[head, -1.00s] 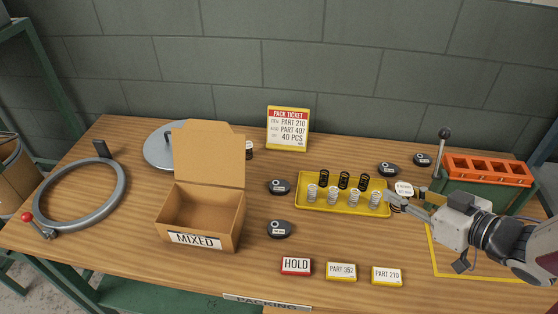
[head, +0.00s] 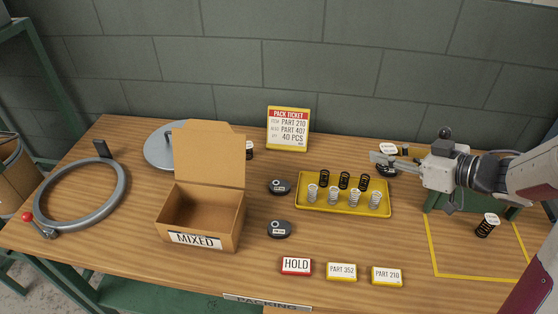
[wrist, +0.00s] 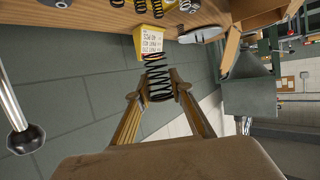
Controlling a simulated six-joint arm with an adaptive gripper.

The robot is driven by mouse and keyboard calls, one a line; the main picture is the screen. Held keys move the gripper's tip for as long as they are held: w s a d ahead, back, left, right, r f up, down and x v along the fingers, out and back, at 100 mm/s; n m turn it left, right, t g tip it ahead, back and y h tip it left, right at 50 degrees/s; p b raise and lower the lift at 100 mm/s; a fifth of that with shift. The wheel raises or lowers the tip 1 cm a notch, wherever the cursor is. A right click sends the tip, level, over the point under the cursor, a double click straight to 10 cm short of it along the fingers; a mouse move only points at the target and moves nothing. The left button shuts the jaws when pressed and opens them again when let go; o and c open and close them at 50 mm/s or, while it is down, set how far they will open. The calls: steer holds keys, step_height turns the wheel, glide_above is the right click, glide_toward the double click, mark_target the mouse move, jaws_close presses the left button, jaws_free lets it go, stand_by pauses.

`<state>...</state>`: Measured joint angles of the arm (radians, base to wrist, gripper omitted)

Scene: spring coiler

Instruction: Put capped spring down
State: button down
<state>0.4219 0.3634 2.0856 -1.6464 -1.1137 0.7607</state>
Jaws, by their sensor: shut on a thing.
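My gripper (head: 378,159) is raised behind the right end of the yellow tray and shut on a black spring. In the head view a white labelled cap (head: 388,148) shows just above the fingers; the spring's body there is mostly hidden. In the wrist view the black coil (wrist: 158,80) sits between the fingertips (wrist: 160,97), and its cap cannot be made out. A second black spring with a white cap (head: 486,225) stands on the table inside the yellow outline (head: 432,255) at the right.
The yellow tray (head: 384,208) holds black and silver springs. The open MIXED box (head: 190,238) stands left of it. Dark tags (head: 280,228) lie between. HOLD and part signs (head: 297,266) line the front. My arm hides much of the green block (head: 432,202). The outlined area has free room.

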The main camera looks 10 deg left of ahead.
steer(key=w+a+n+g+y, duration=0.2)
steer(key=w+a+n+g, duration=0.1)
steer(key=w+a, duration=0.8)
steer(key=w+a+f+n+g+y, duration=0.1)
steer(key=w+a+n+g, duration=0.15)
steer(key=a, duration=0.55)
steer(key=w+a+f+n+g, duration=0.1)
steer(key=w+a+g, duration=0.15)
steer(key=a, duration=0.55)
steer(key=shift+t, duration=0.5)
steer(key=shift+w+f, duration=0.2)
steer(key=shift+f, duration=2.15)
steer(key=shift+f, duration=3.1)
steer(key=shift+f, duration=0.1)
steer(key=shift+f, duration=1.8)
steer(key=shift+f, duration=0.15)
